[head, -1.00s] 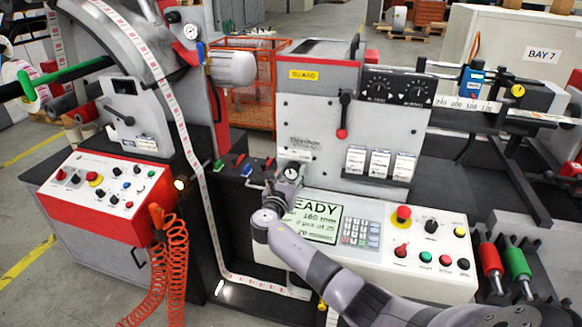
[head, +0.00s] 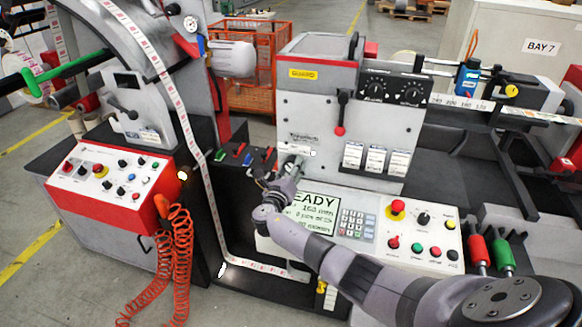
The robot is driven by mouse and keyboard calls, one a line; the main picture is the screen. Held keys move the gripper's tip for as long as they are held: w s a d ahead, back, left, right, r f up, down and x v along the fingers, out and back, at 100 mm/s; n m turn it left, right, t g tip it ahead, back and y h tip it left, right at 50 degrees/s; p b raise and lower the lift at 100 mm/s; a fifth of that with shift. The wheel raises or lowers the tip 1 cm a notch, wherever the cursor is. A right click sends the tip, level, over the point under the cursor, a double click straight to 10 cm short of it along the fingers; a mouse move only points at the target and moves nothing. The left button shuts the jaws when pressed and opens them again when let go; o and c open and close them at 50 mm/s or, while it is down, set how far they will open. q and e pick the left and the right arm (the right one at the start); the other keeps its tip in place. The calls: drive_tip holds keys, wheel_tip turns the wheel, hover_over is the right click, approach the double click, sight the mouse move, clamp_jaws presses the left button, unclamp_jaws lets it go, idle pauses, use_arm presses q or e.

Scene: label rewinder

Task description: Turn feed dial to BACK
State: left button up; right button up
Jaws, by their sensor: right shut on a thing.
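My right gripper (head: 292,168) reaches up from the lower right to the lower left of the grey machine's front panel (head: 318,108), just below a small printed label. It is shut on the feed dial there. The gripper covers most of the dial, so its pointer and its marks cannot be read. My left gripper is not in view.
Just below the gripper is a sloped control panel (head: 386,258) with a READY display (head: 311,208), keypad and buttons. A red-sided button box (head: 110,195) stands left. A label strip (head: 200,160) runs down left of the gripper.

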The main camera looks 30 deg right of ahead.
drive_tip(key=o, duration=1.1)
drive_tip(key=shift+o, duration=0.2)
drive_tip(key=shift+s+a, duration=0.1)
drive_tip(key=v, duration=1.1)
drive_tip(key=shift+s+a, duration=0.3)
drive_tip(key=shift+f, duration=0.1)
